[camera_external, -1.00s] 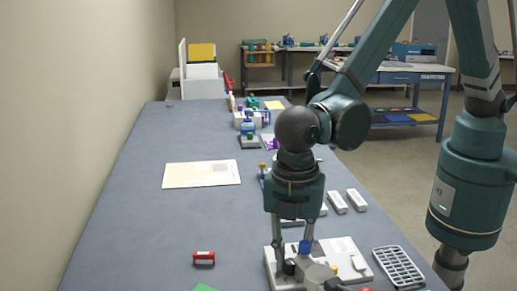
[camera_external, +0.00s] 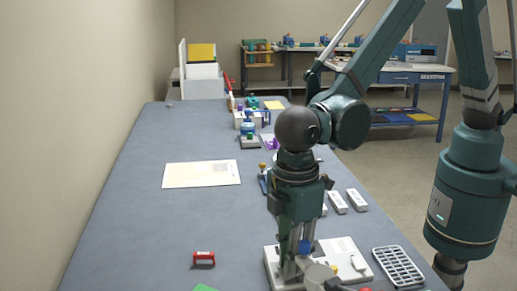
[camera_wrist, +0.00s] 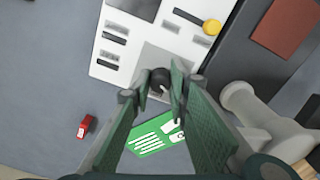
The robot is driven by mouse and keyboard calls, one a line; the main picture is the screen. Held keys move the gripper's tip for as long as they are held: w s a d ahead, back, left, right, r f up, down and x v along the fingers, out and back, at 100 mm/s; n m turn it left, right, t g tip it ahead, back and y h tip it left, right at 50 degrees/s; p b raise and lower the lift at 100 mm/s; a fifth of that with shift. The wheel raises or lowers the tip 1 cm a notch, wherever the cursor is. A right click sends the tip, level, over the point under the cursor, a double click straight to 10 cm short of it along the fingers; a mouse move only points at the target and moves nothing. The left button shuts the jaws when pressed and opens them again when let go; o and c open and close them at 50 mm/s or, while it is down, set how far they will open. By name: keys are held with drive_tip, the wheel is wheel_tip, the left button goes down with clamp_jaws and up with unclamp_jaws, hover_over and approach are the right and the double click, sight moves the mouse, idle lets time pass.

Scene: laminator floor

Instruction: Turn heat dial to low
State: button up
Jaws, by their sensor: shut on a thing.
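The heat dial is a black round knob (camera_wrist: 160,80) with a light pointer mark, on a grey patch of the white control panel (camera_wrist: 106,66). My gripper (camera_wrist: 154,88) is shut on the dial, one finger on each side of it in the wrist view. In the external view my gripper (camera_external: 291,262) points down at the front left of the panel (camera_external: 343,246). The fingers hide the dial there. Dial markings are too small to read.
A yellow-knobbed lever (camera_wrist: 211,27) stands on the panel. A green card (camera_wrist: 152,137) and a red block (camera_external: 204,259) lie near it. A pale grey object (camera_wrist: 262,118) stands close to my right finger. A slotted grey tray (camera_external: 399,266) lies right of the panel.

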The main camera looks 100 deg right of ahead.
drive_tip(key=shift+m, duration=0.5)
drive_tip(key=o, duration=0.9)
drive_tip(key=shift+r, duration=0.1)
drive_tip(key=shift+r, duration=5.95)
